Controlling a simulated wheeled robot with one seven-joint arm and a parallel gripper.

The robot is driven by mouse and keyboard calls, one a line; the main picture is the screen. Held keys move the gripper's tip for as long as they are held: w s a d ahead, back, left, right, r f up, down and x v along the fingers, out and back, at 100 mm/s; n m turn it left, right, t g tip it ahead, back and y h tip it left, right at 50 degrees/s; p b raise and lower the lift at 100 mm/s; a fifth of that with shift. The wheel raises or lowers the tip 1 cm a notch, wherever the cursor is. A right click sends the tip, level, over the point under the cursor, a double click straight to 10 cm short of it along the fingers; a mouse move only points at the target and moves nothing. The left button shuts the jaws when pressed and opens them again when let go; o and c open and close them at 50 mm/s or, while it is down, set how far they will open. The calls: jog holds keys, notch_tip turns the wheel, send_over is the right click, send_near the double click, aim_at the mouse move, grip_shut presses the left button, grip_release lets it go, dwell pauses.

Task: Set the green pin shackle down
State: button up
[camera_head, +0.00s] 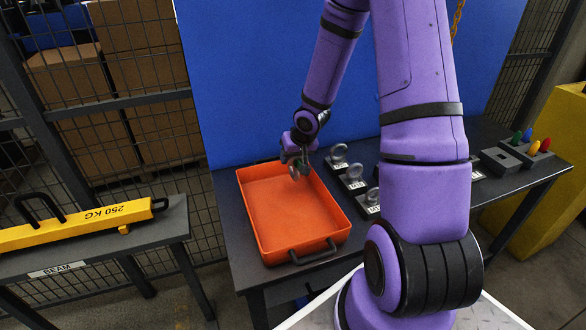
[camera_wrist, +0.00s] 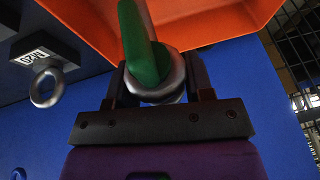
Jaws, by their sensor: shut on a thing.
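The green pin shackle (camera_head: 301,170) is in my gripper (camera_head: 298,161), small in the head view, over the back right part of the orange tray (camera_head: 283,212). In the wrist view the shackle shows as a green pin (camera_wrist: 139,45) and a grey metal ring (camera_wrist: 166,88) between the two dark fingers. My gripper is shut on it. The orange tray shows beyond it in the wrist view (camera_wrist: 215,20). I cannot tell how far the shackle is above the tray floor. Part of it is hidden by the fingers.
Labelled dark blocks with grey eye bolts (camera_head: 354,172) stand right of the tray; one marked M20 (camera_wrist: 45,55) shows in the wrist view. A holder (camera_head: 500,160) and coloured pieces (camera_head: 534,146) are at far right. A yellow 250 KG beam (camera_head: 90,222) lies on the left stand.

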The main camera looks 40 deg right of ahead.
aim_at(291, 172)
jog(key=shift+f, duration=2.15)
jog(key=shift+f, duration=0.1)
jog(key=o, duration=1.2)
jog(key=s+a+r+n+g+h, duration=0.15)
jog(key=s+r, duration=0.25)
jog(key=r, duration=0.6)
jog(key=s+a+r+t+h, duration=0.15)
jog(key=s+r, duration=0.25)
jog(key=r, duration=0.6)
jog(key=s+a+r+y, duration=0.1)
jog(key=s+a+r, duration=0.2)
jog(key=s+r, duration=0.2)
jog(key=s+a+r+n, duration=0.1)
jog(key=s+a+r, duration=0.3)
jog(key=s+r, duration=0.2)
jog(key=s+a+r+n+y, duration=0.1)
jog(key=s+a+r, duration=0.3)
jog(key=s, duration=0.4)
jog(key=shift+s+r+y, duration=0.25)
jog(key=shift+r+y, duration=0.05)
jog(key=shift+r, duration=0.5)
